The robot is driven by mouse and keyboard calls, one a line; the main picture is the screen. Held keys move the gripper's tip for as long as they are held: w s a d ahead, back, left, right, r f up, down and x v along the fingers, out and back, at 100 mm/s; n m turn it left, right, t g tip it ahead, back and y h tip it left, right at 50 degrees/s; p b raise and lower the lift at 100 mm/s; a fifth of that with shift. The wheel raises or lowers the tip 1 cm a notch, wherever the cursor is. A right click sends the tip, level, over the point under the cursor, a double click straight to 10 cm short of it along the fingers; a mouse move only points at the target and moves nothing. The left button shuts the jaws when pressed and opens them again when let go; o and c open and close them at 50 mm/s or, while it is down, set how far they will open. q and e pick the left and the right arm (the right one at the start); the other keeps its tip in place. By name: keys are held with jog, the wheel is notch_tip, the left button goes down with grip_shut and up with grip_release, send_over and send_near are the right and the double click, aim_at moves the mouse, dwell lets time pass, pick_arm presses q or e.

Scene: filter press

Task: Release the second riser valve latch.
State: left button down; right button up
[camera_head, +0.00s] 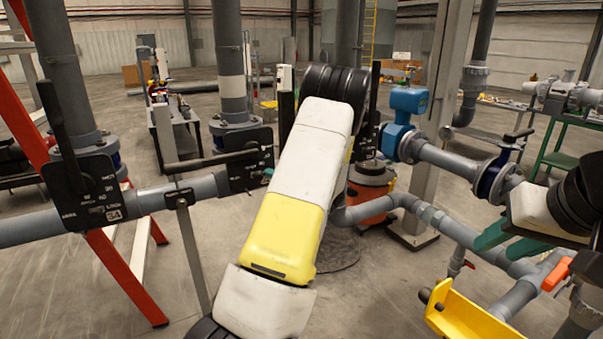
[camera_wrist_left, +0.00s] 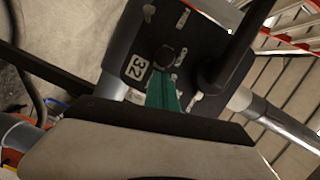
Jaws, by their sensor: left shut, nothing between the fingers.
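Black valve plates sit on the pipe at left. One marked 34 (camera_head: 85,190) has a raised black handle (camera_head: 55,115). The middle plate (camera_head: 248,160) has its handle (camera_head: 208,161) lying almost level, pointing left. In the left wrist view a black plate marked 32 (camera_wrist_left: 170,50) has a dark round knob (camera_wrist_left: 164,58). My left gripper (camera_wrist_left: 166,88) is shut, its green fingertips just by this knob; contact is unclear. My right gripper (camera_head: 507,242) looks open and empty at right.
A blue valve (camera_head: 408,105) and grey pipes stand to the right of my left arm. An orange-red machine (camera_head: 370,190) stands behind it. A yellow bracket (camera_head: 465,315) is at lower right. A red frame (camera_head: 125,275) stands at left.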

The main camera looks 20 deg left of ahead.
aim_at(260, 175)
pick_arm(q)
jog(key=shift+s+a, duration=0.15)
jog(key=shift+s, duration=0.05)
jog(key=shift+s+a, duration=1.05)
jog(key=shift+s, duration=0.2)
jog(key=shift+w+d+r, duration=0.1)
jog(key=shift+w+d, duration=0.15)
jog(key=shift+w+d+r, duration=0.2)
jog(key=shift+w+d, duration=0.35)
jog(key=shift+w, duration=0.05)
jog(key=shift+w+d+r, duration=0.2)
jog(key=shift+w+d, duration=0.3)
jog(key=shift+w, duration=0.1)
jog(key=v, duration=1)
jog(key=shift+w, duration=0.1)
